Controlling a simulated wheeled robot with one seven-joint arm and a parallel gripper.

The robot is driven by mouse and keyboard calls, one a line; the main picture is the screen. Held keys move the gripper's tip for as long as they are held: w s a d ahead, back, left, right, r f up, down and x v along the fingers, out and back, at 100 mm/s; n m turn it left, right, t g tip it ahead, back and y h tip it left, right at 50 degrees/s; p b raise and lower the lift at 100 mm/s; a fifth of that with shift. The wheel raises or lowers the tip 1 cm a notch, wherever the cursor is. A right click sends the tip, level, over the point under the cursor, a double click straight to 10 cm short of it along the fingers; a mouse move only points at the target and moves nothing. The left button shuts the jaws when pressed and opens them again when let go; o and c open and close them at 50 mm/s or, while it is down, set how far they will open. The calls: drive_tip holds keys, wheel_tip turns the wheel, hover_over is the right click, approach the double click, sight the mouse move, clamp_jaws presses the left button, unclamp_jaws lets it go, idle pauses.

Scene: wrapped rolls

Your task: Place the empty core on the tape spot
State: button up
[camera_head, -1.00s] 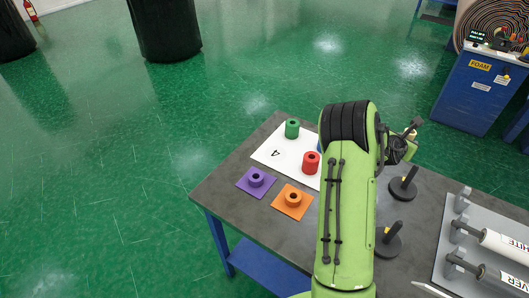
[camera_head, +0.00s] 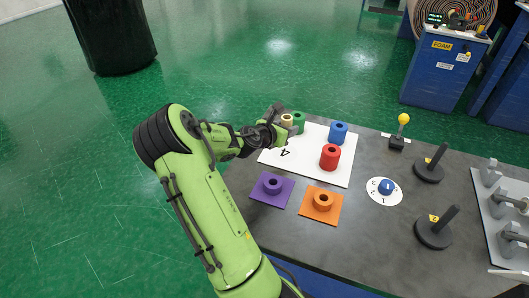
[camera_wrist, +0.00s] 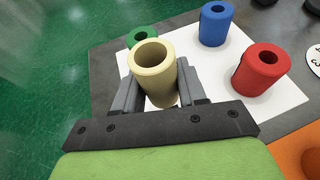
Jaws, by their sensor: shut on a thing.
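A beige hollow core (camera_wrist: 155,72) stands upright between the fingers of my gripper (camera_wrist: 150,92) in the wrist view, and the jaws are shut on it. I cannot tell which marking is the tape spot.
A green roll (camera_head: 299,124) stands close beside the held core. A blue roll (camera_head: 338,133) and a red roll (camera_head: 329,157) stand on the sheet. A white disc (camera_head: 373,193) and dark posts (camera_head: 436,162) are at right.

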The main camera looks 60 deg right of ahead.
sight(285, 153)
wheel_tip(285, 153, down, 8)
drive_tip(key=shift+r+b, duration=0.1)
drive_tip(key=shift+b, duration=1.05)
drive_tip(key=shift+s, duration=0.1)
drive_tip(key=o, duration=1.1)
drive_tip(key=p+v, duration=0.2)
drive_tip(key=v, duration=1)
drive_tip(key=shift+r, duration=0.15)
